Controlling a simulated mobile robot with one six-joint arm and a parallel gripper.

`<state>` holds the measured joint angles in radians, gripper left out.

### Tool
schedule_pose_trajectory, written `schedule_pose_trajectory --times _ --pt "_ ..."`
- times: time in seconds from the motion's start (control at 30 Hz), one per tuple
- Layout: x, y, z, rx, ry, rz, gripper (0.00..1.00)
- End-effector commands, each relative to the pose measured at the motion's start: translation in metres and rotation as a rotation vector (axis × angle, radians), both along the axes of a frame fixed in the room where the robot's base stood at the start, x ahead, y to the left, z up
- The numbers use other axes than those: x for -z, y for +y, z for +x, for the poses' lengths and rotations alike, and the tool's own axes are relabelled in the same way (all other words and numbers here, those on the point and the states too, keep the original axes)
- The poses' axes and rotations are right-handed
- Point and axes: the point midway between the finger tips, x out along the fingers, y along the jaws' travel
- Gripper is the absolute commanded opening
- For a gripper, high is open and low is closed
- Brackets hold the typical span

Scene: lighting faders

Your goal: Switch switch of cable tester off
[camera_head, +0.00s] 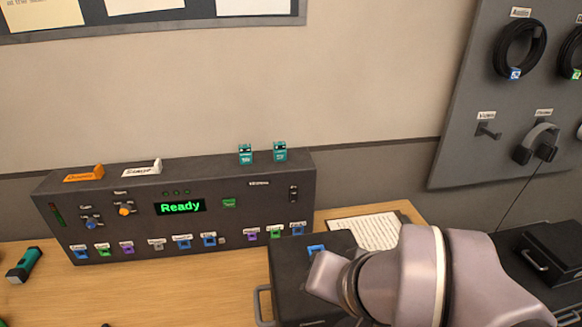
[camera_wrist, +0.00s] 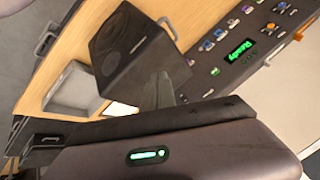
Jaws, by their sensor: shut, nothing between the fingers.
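The cable tester (camera_head: 230,180) appears to be the long dark console with a green "Ready" display (camera_head: 180,207), standing against the wall at left. A small dark switch (camera_head: 293,192) sits near the right end of its front; its position is too small to tell. The console also shows at upper right in the wrist view (camera_wrist: 215,72), tilted, with its switch not discernible. My gripper (camera_wrist: 165,88) shows in the wrist view as narrow grey fingers, shut and empty, apart from the console. In the head view my arm fills the lower right and the fingers are hidden.
A dark box with a handle (camera_head: 285,262) stands right of the console, partly behind my arm. A paper sheet (camera_head: 365,230) lies behind it. A pegboard (camera_head: 455,140) with cables hangs at right.

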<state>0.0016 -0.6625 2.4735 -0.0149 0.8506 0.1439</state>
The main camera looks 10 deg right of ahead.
Motion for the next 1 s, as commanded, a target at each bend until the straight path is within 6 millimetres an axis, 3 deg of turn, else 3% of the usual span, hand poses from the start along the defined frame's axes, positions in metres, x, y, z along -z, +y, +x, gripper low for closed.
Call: schedule_pose_trajectory --times 0.03,0.07,0.2,0.3,0.4,0.57,1.0 --pt "-0.045 -0.004 0.027 0.074 -0.005 0.027 0.00" --pt "-0.051 -0.008 0.050 0.146 -0.008 0.057 0.00" --pt "-0.020 -0.024 0.152 0.481 -0.026 0.228 0.00" --pt "0.008 -0.028 0.211 0.667 -0.042 0.353 0.00" --pt "0.033 -0.030 0.251 0.794 -0.053 0.458 0.00" --pt "0.054 -0.029 0.278 0.885 -0.061 0.545 0.00" --pt "0.065 -0.030 0.287 0.896 -0.061 0.554 0.00"
